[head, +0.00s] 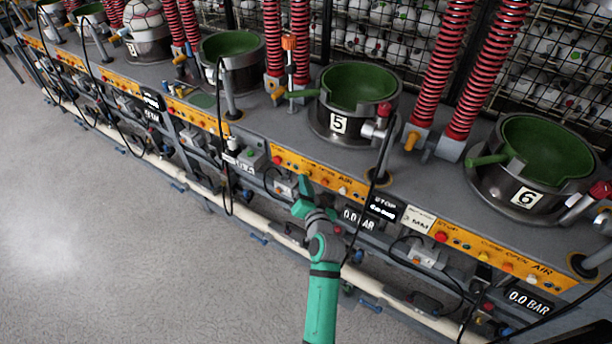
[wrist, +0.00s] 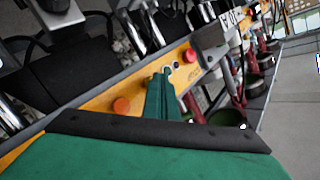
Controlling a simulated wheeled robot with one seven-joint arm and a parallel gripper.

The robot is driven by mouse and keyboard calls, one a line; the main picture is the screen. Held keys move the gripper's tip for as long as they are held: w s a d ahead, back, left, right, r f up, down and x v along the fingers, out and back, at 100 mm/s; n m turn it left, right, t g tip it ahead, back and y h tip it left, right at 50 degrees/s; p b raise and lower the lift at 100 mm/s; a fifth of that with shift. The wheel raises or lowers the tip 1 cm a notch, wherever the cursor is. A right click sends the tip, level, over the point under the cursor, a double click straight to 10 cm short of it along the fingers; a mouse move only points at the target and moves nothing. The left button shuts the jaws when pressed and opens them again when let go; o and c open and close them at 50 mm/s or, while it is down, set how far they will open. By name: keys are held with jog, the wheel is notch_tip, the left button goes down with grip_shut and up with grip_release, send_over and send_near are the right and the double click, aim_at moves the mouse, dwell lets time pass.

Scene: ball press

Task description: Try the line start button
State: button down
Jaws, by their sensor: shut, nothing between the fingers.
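My gripper (head: 304,180) is shut and empty, its green fingers at the yellow button strip (head: 325,180) below press 5. The strip carries a red button (head: 277,160) to the left of the fingers and several small coloured buttons. In the wrist view the shut fingers (wrist: 163,80) point at the strip, between an orange button (wrist: 121,105) and a red button (wrist: 189,55). Small pale buttons by the fingertips are partly hidden. I cannot tell contact. No label reading line start is legible.
Press 5 (head: 335,125) and press 6 (head: 520,199) have green bowls and stand on the grey bench. Black cables hang in front of the bench. A pale pipe (head: 205,192) runs along the bench's lower front. The grey floor (head: 120,240) at left is clear.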

jog(key=shift+s+a, duration=0.45)
jog(key=shift+s, duration=0.25)
jog(key=shift+s+a, duration=0.75)
jog(key=shift+s, duration=0.3)
jog(key=shift+s+a, duration=0.7)
jog(key=shift+s, duration=0.3)
jog(key=shift+w, duration=0.1)
